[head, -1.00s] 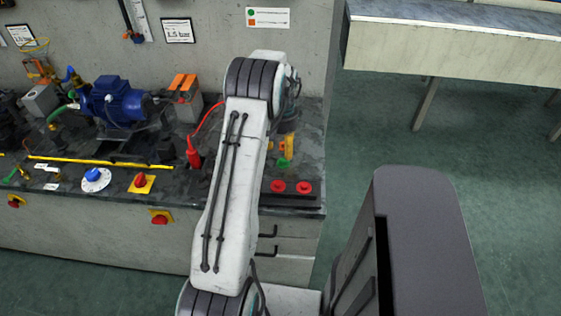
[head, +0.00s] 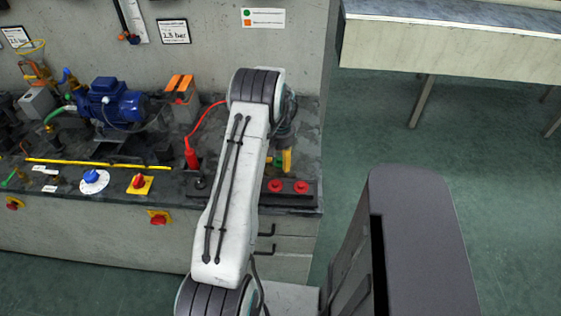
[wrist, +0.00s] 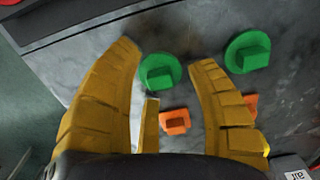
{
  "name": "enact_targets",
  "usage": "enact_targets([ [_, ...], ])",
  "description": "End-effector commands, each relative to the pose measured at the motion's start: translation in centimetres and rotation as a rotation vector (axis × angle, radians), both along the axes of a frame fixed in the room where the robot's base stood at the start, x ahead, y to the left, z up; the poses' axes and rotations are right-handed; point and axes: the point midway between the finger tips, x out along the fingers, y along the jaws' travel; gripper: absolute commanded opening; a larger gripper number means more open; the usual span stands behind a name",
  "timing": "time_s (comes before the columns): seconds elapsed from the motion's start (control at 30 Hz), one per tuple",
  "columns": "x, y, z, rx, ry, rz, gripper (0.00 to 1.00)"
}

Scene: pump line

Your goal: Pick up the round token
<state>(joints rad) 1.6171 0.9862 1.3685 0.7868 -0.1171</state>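Two green round tokens with square grips lie on the grey worktop in the wrist view. The nearer round token (wrist: 158,72) is between the fingertips of my gripper (wrist: 167,58), close to the left finger. The other round token (wrist: 247,52) lies outside the right finger. My gripper's yellow fingers are spread apart, with nothing held. I cannot tell whether a finger touches the nearer token. In the head view my gripper (head: 284,161) shows only partly beside my arm, and the green tokens are hidden.
An orange square piece (wrist: 175,121) lies below the nearer token, and another orange piece (wrist: 250,103) is partly behind the right finger. Two red knobs (head: 288,186) sit near the bench front.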

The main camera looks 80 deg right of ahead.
Motion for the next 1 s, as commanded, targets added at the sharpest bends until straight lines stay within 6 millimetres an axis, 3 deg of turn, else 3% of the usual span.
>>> enact_targets([
  [0.53, 0.0, 0.0, 0.03, 0.0, 0.0, 0.0, 0.02],
  [1.0, -0.01, -0.01, 0.27, 0.0, 0.0, 0.0, 0.01],
])
